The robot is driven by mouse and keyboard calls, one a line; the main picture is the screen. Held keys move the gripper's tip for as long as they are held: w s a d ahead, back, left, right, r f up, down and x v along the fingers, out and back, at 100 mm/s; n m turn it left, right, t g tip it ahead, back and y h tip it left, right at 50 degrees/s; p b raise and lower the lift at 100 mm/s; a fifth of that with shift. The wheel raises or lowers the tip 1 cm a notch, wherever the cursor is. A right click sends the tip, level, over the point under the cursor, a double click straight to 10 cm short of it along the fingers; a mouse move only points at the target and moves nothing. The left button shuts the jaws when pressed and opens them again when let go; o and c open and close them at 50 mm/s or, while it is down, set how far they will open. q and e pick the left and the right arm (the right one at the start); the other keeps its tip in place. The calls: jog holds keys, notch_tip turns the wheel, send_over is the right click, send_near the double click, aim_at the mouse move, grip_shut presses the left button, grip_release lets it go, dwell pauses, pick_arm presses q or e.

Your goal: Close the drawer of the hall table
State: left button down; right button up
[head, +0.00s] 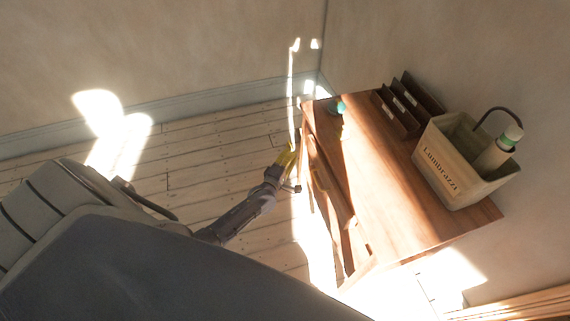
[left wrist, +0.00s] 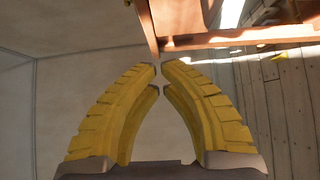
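The wooden hall table (head: 385,190) stands against the wall at the right of the head view. Its drawer (head: 335,195) shows along the table's left long side as a strip standing out past the top, so it looks partly open; how far is hard to tell. My left gripper (head: 291,147) is beside the drawer's far end, with yellow fingers pointing away from me. In the left wrist view, the fingertips (left wrist: 160,68) nearly meet with nothing between them. Wooden parts of the table (left wrist: 180,18) show just beyond the tips; contact cannot be told. My right gripper is not in view.
On the table top stand a lettered basket (head: 440,165) with a bottle (head: 497,152), a dark wooden letter rack (head: 396,108) and a small teal object (head: 338,107). The plank floor (head: 200,160) left of the table is clear. Walls meet behind the table.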

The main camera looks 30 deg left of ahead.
pick_arm(q)
jog(key=s, duration=0.4)
jog(key=shift+s+d, duration=0.1)
jog(key=shift+s, duration=0.05)
jog(key=c, duration=1.8)
grip_release()
jog(key=shift+s+f, duration=0.15)
jog(key=shift+s, duration=0.45)
jog(key=shift+o, duration=1.4)
jog(key=s+a+m, duration=0.1)
jog(key=s+a+m+h, duration=0.1)
jog(key=a, duration=0.1)
jog(key=shift+s+a+m, duration=0.2)
jog(key=shift+s+m, duration=0.2)
notch_tip(320, 180, up, 2)
jog(key=s+m+h, duration=0.2)
jog(key=m+h, duration=0.1)
jog(key=m, duration=0.6)
jog(key=m+g+h, duration=0.6)
jog(key=m+h, duration=0.1)
jog(key=m, duration=2.6)
send_near(318, 184)
jog(key=x, duration=1)
jog(key=shift+w+f, duration=0.1)
jog(key=shift+f, duration=0.15)
